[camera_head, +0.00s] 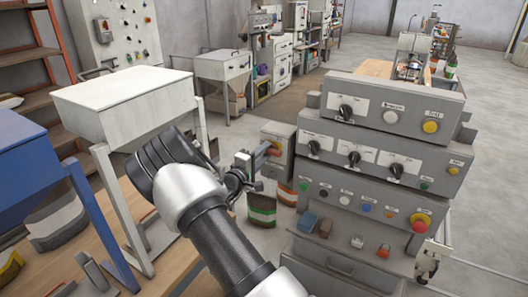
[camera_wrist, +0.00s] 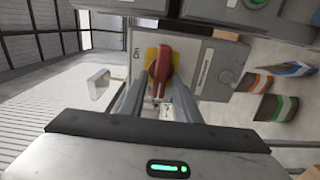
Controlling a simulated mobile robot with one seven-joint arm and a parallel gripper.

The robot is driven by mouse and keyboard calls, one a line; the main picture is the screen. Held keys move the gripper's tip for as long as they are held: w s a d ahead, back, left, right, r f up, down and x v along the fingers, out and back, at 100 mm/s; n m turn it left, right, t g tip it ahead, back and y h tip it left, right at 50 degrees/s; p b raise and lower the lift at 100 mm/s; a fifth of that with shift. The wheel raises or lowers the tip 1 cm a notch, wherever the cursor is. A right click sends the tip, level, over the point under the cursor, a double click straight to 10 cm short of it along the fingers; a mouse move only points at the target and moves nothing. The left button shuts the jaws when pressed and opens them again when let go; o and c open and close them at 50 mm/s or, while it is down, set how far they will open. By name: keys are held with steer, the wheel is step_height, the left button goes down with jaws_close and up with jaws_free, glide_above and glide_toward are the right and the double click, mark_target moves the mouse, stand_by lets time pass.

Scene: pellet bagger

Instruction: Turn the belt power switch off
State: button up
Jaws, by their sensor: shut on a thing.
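The belt power switch is a red rotary handle (camera_wrist: 162,61) on a yellow plate (camera_wrist: 150,54), set on the face of a grey box (camera_wrist: 205,66). In the head view the grey box (camera_head: 283,135) stands left of the large control console, partly covered by my gripper. My gripper (camera_head: 266,153) reaches the handle from the left. In the wrist view the fingers of my gripper (camera_wrist: 160,84) are on both sides of the red handle's near end, shut on it. The handle runs roughly up and down in the wrist view. Its contact with the finger pads is partly hidden.
A grey console (camera_head: 375,150) with several knobs and buttons fills the right. A white hopper (camera_head: 125,100) and a blue one (camera_head: 30,155) stand at left, near my arm. Bags (camera_head: 262,205) stand on the floor below the switch box.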

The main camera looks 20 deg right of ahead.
steer(key=shift+f, duration=0.1)
stand_by(0.3)
steer(key=o, duration=0.7)
steer(key=b+v, duration=0.1)
steer(key=v, duration=1.6)
steer(key=shift+s+a+b, duration=0.2)
steer(key=shift+b, duration=0.1)
steer(key=shift+w, duration=0.1)
